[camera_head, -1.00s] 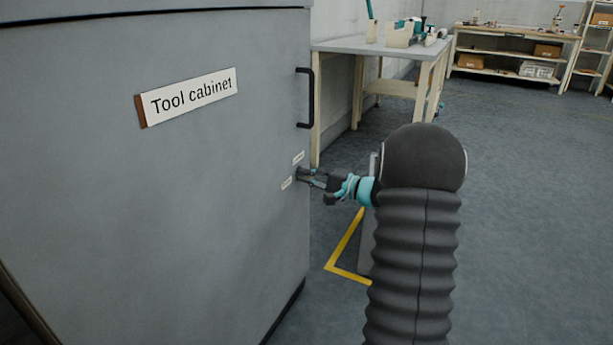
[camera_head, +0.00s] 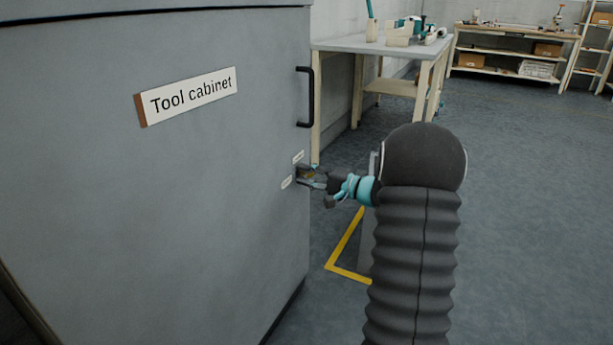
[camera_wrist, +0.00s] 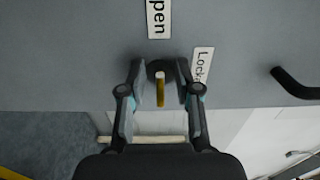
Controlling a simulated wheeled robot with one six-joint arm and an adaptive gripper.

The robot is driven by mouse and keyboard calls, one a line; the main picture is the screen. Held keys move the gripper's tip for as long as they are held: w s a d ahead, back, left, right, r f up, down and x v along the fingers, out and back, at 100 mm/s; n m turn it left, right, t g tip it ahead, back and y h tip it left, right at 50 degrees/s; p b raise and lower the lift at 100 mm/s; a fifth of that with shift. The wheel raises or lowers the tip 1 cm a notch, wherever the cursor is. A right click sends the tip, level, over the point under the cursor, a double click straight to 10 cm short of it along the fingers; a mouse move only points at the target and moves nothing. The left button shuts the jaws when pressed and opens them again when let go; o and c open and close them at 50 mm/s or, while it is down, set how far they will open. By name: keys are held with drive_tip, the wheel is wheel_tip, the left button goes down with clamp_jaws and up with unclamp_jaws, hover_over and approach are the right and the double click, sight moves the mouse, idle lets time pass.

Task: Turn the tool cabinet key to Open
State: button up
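The grey tool cabinet (camera_head: 170,220) fills the left of the head view. A brass key (camera_wrist: 160,92) sticks out of a dark round lock (camera_wrist: 158,68) on its face. In the wrist view the key lines up with the label ending in "pen" (camera_wrist: 158,18) above it. The label starting "Locke" (camera_wrist: 201,65) is right of the lock. My gripper (camera_wrist: 160,84) is open, with one finger on each side of the key and visible gaps between. In the head view my gripper (camera_head: 308,178) is at the lock, with a bit of brass between its fingers.
A black cabinet handle (camera_head: 308,97) is above the lock in the head view, and at the right in the wrist view (camera_wrist: 294,84). A workbench (camera_head: 383,45) stands behind the cabinet. The floor (camera_head: 530,200) to the right is clear.

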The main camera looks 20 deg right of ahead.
drive_tip(key=shift+s+d, duration=0.1)
drive_tip(key=v, duration=1.2)
idle(0.4)
